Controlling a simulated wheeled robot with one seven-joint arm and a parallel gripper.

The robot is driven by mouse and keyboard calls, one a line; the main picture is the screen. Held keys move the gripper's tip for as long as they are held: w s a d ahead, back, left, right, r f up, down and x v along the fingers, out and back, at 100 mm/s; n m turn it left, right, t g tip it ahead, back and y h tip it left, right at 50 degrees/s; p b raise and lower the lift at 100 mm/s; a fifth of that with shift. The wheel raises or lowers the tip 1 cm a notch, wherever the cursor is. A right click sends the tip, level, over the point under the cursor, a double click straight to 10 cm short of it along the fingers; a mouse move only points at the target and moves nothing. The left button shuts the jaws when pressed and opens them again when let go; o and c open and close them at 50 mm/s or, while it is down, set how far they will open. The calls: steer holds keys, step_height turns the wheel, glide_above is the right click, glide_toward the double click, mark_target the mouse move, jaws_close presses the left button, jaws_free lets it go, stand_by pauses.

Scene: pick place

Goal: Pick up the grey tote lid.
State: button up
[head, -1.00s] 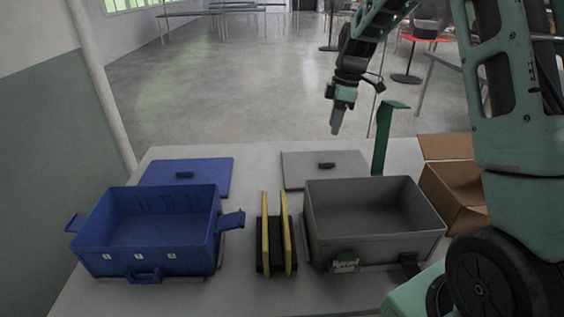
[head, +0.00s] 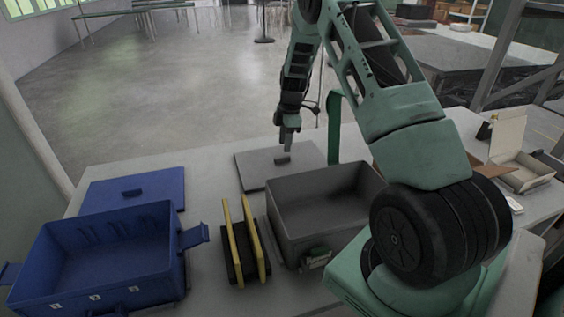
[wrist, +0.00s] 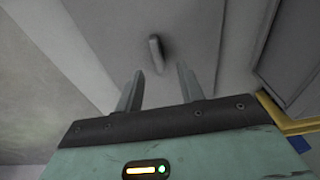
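The grey tote lid (head: 252,174) lies flat on the table behind the grey tote (head: 300,202). Its small dark handle (head: 283,160) stands up near the middle. My gripper (head: 287,150) points down over the lid, close to the handle. In the wrist view, my gripper (wrist: 159,82) is open and empty. The handle (wrist: 156,52) shows ahead of the gap between the two fingers, on the bare lid (wrist: 195,30). I cannot tell the exact height of the fingertips above the lid.
A blue tote (head: 95,262) and its blue lid (head: 150,187) sit on the left. A black and yellow rack (head: 243,248) stands between the totes. A green upright post (head: 334,128) rises close to the right of the grey lid. An open cardboard box (head: 515,170) is farther right.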

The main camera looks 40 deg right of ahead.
mark_target(283, 157)
steer(key=shift+w+a+f+p, duration=0.15)
steer(key=shift+f+p, duration=0.2)
steer(key=shift+f, duration=1.1)
steer(key=shift+w+a+f+p, duration=0.15)
steer(key=shift+f+p, duration=0.15)
steer(key=shift+f, duration=1.15)
steer(key=shift+d, duration=0.1)
jaws_close()
